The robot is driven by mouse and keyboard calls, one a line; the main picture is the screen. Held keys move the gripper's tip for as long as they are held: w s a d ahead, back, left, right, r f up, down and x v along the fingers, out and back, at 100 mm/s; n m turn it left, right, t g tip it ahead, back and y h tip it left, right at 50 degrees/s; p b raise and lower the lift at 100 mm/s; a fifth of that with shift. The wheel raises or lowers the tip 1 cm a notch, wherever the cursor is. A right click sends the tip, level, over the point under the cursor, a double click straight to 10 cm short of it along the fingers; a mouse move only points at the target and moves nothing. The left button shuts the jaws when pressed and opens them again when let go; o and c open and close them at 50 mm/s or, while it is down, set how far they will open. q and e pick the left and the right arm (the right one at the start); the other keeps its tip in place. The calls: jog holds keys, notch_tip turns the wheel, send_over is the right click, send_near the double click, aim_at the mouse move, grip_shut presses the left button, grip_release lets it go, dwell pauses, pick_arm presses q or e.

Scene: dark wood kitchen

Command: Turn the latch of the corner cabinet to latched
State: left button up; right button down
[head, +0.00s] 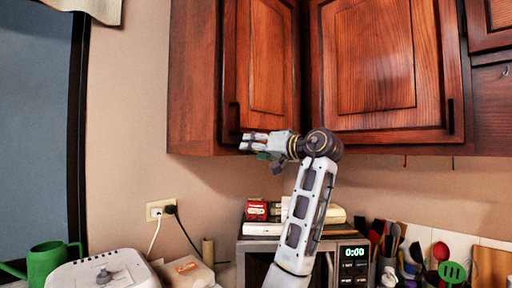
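The dark reddish wood corner cabinet hangs on the wall, with a left door (270,60) and a wide right door (375,60), both looking closed. A dark vertical handle (233,117) is on the left door's lower left, and another (451,115) is on the right door's lower right. I cannot make out a latch for certain. My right gripper (247,141) is at the lower edge of the left door, pointing left, just below its handle. Its fingers look close together; whether they touch anything is unclear. My wrist hides part of the cabinet's bottom edge. My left gripper is out of view.
Below stands a microwave (352,262) with boxes on top, including a red box (256,210). Several utensils (390,240) stand at the right. A white appliance (100,272) and a green watering can (45,262) are at the lower left.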

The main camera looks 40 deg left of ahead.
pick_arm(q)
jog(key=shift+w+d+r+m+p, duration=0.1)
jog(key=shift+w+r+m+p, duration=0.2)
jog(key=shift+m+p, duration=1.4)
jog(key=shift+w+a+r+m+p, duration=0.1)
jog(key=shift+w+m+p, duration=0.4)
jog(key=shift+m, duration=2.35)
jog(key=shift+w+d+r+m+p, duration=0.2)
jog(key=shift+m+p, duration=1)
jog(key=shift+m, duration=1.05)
pick_arm(e)
jog(key=s+a+r, duration=0.2)
jog(key=a+r, duration=0.3)
jog(key=r, duration=0.2)
jog(key=shift+s+a+y, duration=0.25)
jog(key=shift+s+y, duration=0.05)
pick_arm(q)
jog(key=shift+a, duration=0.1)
